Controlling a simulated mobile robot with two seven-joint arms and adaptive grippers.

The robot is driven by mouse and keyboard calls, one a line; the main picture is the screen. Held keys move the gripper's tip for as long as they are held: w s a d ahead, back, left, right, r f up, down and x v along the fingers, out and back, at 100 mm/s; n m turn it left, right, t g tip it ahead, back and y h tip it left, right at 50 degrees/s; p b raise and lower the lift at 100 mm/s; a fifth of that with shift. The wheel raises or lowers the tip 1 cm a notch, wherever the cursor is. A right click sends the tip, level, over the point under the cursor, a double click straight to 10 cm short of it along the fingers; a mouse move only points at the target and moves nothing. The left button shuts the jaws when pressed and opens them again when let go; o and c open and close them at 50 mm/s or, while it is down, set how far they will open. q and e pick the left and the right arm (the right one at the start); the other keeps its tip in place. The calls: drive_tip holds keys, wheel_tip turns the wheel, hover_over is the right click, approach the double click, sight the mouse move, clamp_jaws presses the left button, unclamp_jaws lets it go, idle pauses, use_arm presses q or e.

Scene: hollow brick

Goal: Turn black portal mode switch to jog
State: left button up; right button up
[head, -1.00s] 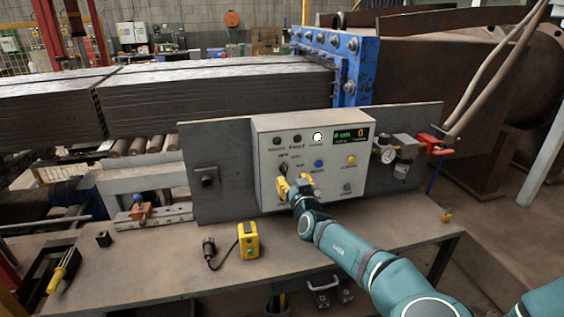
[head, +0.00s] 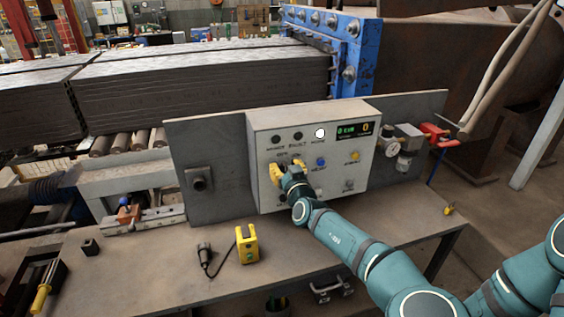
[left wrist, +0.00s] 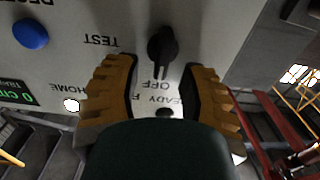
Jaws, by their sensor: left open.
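A black rotary switch (left wrist: 162,48) sits on the grey control panel (head: 254,150). In the left wrist view the panel appears upside down; the switch's narrow end points toward the word OFF, and TEST is printed beside it. I cannot read a jog label. My left gripper (head: 286,172) is at the panel's left half and hides most of the switch in the head view. Its yellow fingers, also in the left wrist view (left wrist: 158,72), are open on either side of the switch's narrow end, with visible gaps. My right gripper is not in view.
A blue button (head: 320,162), a yellow button (head: 354,156) and a lit white lamp (head: 320,133) are on the panel. A yellow box (head: 246,244) with a cable lies on the bench (head: 180,270).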

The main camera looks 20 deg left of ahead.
use_arm(q)
drive_tip(key=shift+w+a, duration=0.1)
drive_tip(key=shift+w, duration=0.05)
clamp_jaws()
idle(0.4)
